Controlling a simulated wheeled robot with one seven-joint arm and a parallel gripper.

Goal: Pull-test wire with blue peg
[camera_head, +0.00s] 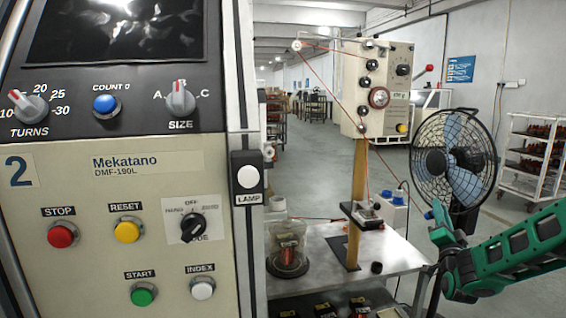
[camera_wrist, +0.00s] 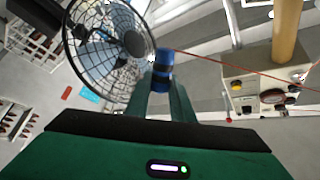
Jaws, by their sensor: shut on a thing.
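A blue peg (camera_wrist: 163,72) stands between the fingers of my gripper (camera_wrist: 168,100) in the wrist view, and the fingers are shut on it. In the head view my gripper (camera_head: 440,232) is at the right, with the blue peg (camera_head: 437,209) at its tip, in front of the fan. A thin red wire (camera_wrist: 235,68) runs from near the peg's top to the right in the wrist view. I cannot tell exactly how it meets the peg. In the head view the red wire (camera_head: 334,77) runs over the pulleys of the beige tension unit (camera_head: 387,60).
A black caged fan (camera_head: 453,160) stands close behind my gripper. The grey bench (camera_head: 400,257) with a wooden post (camera_head: 357,190) and a glass jar (camera_head: 287,250) is left of it. The control panel (camera_head: 120,190) fills the left. Open floor lies behind the fan.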

